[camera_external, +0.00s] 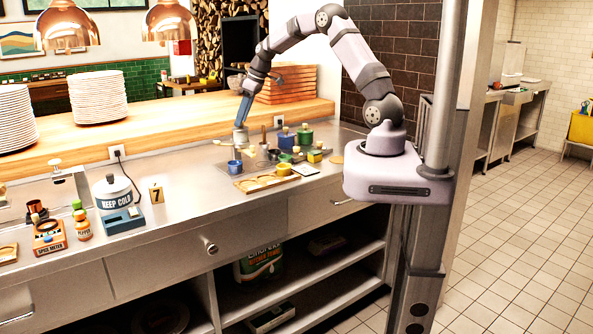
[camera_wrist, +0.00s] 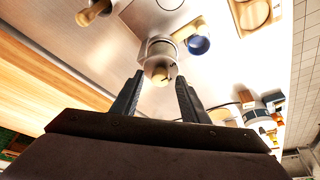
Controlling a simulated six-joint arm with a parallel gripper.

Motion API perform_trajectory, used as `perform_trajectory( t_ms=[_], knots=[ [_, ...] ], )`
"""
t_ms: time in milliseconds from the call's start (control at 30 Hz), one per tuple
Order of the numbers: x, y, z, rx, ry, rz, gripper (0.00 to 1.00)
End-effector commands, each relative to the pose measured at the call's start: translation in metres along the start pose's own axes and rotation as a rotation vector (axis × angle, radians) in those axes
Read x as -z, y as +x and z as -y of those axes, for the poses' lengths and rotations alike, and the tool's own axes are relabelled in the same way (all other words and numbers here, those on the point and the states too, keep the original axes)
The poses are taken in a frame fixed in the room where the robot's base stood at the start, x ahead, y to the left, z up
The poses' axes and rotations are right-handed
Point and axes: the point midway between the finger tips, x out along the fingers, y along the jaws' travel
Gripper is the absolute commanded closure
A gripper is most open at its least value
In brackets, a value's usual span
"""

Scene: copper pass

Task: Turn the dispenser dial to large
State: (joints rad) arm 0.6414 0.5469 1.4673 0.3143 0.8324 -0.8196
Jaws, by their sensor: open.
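My gripper (camera_external: 241,123) points down over the counter in the external view. Its open fingers (camera_wrist: 156,92) show in the wrist view, with a short steel cylinder (camera_wrist: 152,45) just beyond the tips. A cream knob (camera_wrist: 158,71) with a small dark mark sits on it, in line with the gap between the fingers. The cylinder (camera_external: 240,137) is below my gripper in the external view. An orange box labelled spice meter (camera_external: 49,238) stands at the far left. No size words are readable, so I cannot tell which part is the dispenser dial.
A blue cup (camera_wrist: 198,45) is right beside the cylinder in the wrist view. A wooden tray (camera_external: 256,185) lies in front, with several jars and bottles to the right.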

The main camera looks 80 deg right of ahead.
Motion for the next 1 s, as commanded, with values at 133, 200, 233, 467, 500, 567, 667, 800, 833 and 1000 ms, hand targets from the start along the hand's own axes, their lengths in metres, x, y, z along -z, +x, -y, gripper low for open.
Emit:
perform_trajectory(
  t_ms=[133, 200, 233, 467, 500, 567, 667, 800, 833, 1000],
  knots=[
    [0.0000, 0.0046, 0.0002, 0.000, 0.000, 0.000, 0.59],
    [0.0000, 0.0051, 0.0001, 0.000, 0.000, -0.001, 0.59],
    [0.0000, 0.0051, 0.0001, 0.000, 0.000, -0.001, 0.59],
    [0.0000, 0.0048, 0.0002, 0.000, 0.000, -0.001, 0.86],
    [0.0000, 0.0047, 0.0001, 0.000, 0.000, -0.001, 0.95],
    [0.0000, 0.0047, 0.0001, 0.000, 0.000, -0.001, 1.00],
    [0.0001, 0.0046, 0.0001, -0.001, 0.001, -0.001, 1.00],
    [0.0003, 0.0043, 0.0002, -0.006, 0.013, -0.001, 1.00],
    [0.0004, 0.0042, 0.0003, -0.008, 0.017, -0.001, 1.00],
    [0.0005, 0.0041, 0.0013, -0.030, 0.070, -0.001, 1.00]
  ],
)
